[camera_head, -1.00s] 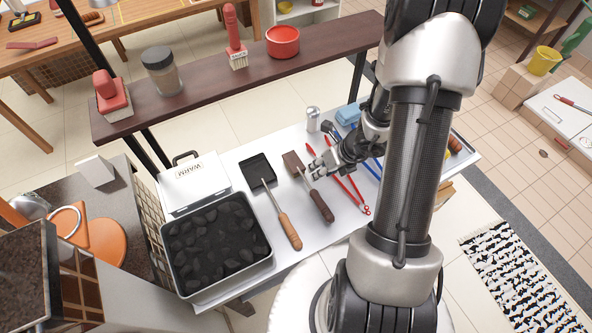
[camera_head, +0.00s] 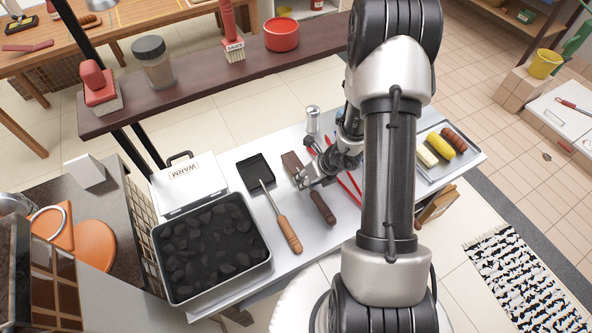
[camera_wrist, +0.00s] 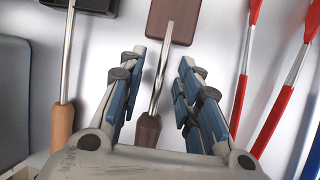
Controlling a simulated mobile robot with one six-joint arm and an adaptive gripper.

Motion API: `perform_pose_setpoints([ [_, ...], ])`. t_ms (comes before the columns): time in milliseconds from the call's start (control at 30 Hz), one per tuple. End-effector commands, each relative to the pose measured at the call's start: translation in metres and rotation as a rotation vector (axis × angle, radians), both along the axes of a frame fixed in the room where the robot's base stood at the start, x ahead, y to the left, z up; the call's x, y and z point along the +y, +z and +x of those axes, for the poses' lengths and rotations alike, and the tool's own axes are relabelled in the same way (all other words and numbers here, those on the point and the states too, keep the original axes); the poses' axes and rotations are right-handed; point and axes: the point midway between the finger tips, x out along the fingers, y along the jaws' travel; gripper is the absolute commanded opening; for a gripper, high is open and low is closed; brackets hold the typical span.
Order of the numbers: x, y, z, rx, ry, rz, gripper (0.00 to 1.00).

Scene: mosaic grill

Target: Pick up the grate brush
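The grate brush, seemingly the tool with a brown block head (camera_head: 291,162), a metal shaft and a dark brown handle (camera_head: 323,208), lies on the white table. My gripper (camera_head: 305,181) is over its middle. In the wrist view, my gripper (camera_wrist: 163,75) is open. Its two blue-padded fingers stand on either side of the metal shaft (camera_wrist: 161,75), with visible gaps on both sides. The brown head (camera_wrist: 173,20) lies beyond the fingertips. The dark handle (camera_wrist: 148,132) is between the finger bases, partly hidden by the gripper body. I cannot tell the height above the table.
A black pan-like tool (camera_head: 254,172) with a wooden handle lies left of the brush. Red tongs (camera_wrist: 245,70) lie close on the right. A charcoal box (camera_head: 157,244) stands at left, a food tray (camera_head: 420,176) at right. A dark shelf (camera_head: 195,90) runs behind.

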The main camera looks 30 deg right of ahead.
Motion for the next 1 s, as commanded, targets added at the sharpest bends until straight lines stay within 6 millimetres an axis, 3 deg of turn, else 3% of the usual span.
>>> perform_pose_setpoints([
  [100, 0.0, 0.0006, 0.0, 0.0, 0.0, 0.0, 0.3],
  [567, 0.0, 0.0007, -0.0002, 0.0, 0.0, 0.0, 0.0],
  [1000, -0.0001, 0.0009, 0.0002, -0.001, 0.0, 0.0, 0.0],
])
